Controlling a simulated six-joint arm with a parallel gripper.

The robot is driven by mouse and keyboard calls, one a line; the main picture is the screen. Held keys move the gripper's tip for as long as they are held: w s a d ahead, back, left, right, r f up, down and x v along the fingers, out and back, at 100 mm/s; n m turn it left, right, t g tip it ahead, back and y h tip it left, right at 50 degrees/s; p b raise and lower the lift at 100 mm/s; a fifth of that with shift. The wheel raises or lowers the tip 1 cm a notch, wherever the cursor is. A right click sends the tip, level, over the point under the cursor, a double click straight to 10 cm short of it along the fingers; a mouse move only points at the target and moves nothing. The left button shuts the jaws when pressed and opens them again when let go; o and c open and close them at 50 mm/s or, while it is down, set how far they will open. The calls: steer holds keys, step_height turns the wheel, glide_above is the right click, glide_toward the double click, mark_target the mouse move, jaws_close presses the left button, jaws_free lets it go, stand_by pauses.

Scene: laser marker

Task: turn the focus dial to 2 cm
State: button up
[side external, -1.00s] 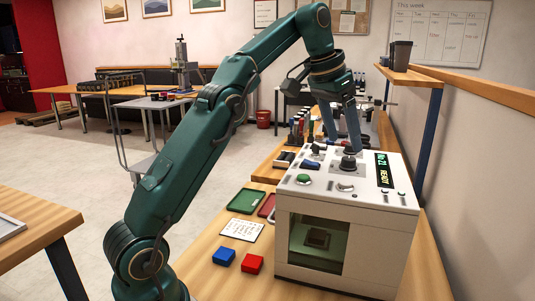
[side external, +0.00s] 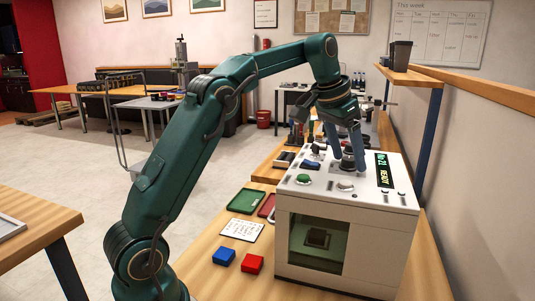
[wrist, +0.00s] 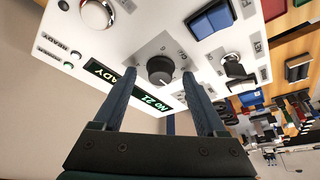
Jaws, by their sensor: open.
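A black dial (side external: 348,162) stands on the top panel of the white laser marker (side external: 395,235). In the wrist view the dial (wrist: 160,70) sits on a grey plate with small markings beside it, and a white pointer line shows on it. The markings are too small to read surely. My gripper (wrist: 159,75) is open, with one finger on each side of the dial and a gap on both sides. In the side view my gripper (side external: 347,158) is low over the panel at the dial. The display (side external: 384,170) shows "No 21 READY".
Other controls share the panel: a green button (side external: 303,179), a silver knob (side external: 345,186) and a blue rocker switch (wrist: 209,19). Blue (side external: 224,256) and red (side external: 252,264) blocks, a card and trays lie on the table left of the machine.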

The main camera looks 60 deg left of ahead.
jaws_close()
steer(key=shift+m, duration=0.3)
steer(key=m+h, duration=0.1)
steer(key=m, duration=0.1)
steer(key=shift+a+m, duration=0.15)
steer(key=shift+m, duration=0.15)
steer(key=shift+m+h, duration=0.5)
steer(key=shift+m, duration=0.4)
steer(key=shift+w+m+g, duration=0.1)
steer(key=shift+m+g, duration=0.2)
steer(key=shift+m, duration=0.2)
